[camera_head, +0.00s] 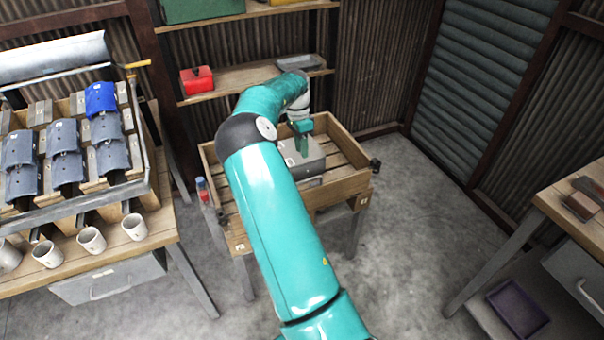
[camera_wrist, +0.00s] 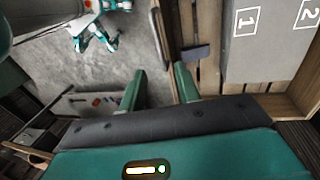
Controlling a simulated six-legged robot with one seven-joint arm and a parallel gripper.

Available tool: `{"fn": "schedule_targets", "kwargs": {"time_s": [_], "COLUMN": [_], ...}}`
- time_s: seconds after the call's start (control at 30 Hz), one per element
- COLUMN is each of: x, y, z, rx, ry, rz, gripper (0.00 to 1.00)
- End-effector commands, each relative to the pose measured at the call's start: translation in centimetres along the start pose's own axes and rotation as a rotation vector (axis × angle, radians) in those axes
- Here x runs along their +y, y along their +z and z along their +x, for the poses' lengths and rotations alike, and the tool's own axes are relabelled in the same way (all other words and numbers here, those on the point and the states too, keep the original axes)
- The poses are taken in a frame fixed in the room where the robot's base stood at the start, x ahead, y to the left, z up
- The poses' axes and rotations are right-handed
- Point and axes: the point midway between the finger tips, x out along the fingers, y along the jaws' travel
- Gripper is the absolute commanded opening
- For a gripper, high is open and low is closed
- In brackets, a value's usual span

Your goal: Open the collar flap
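No part in view is clearly marked as the collar flap. Several dark blue-grey curved flap-like pieces (camera_head: 65,167) and one bright blue piece (camera_head: 100,98) rest on the wooden rack at left. My arm reaches away from them, over a slatted wooden crate (camera_head: 345,187). My gripper (camera_head: 304,147) is over a grey box (camera_head: 312,163) in that crate. In the wrist view my gripper (camera_wrist: 160,84) has its two green fingers apart, with nothing seen between them. The crate wall (camera_wrist: 166,32) and a small dark grey plate (camera_wrist: 196,52) lie beyond the fingertips. The box (camera_wrist: 242,60) shows numbers 1 and 2.
White cups (camera_head: 92,240) line the left bench's front edge. A shelf behind the crate holds a red box (camera_head: 197,80) and a grey tray (camera_head: 300,63). A bench (camera_head: 560,205) stands at right, with a purple tray (camera_head: 517,308) below. Concrete floor between is clear.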

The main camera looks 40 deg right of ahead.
Motion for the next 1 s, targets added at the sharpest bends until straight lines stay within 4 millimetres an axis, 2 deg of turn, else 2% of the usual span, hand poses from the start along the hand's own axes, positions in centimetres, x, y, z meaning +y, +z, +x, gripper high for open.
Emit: {"fn": "schedule_targets", "kwargs": {"time_s": [0.3,0.5,0.67,0.93,1.0], "x": [0.1,-0.1,-0.3,-0.4,-0.4], "y": [0.1,0.2,0.2,0.2,0.1], "z": [6.5,9.6,10.7,10.8,10.8], "rx": [0.001,0.001,0.001,0.001,0.001], "ry": [0.005,0.002,-0.001,-0.001,-0.001], "rz": [-0.002,-0.005,-0.004,-0.005,-0.005], "gripper": [0.33,0.33,0.33,0.33,0.21]}}
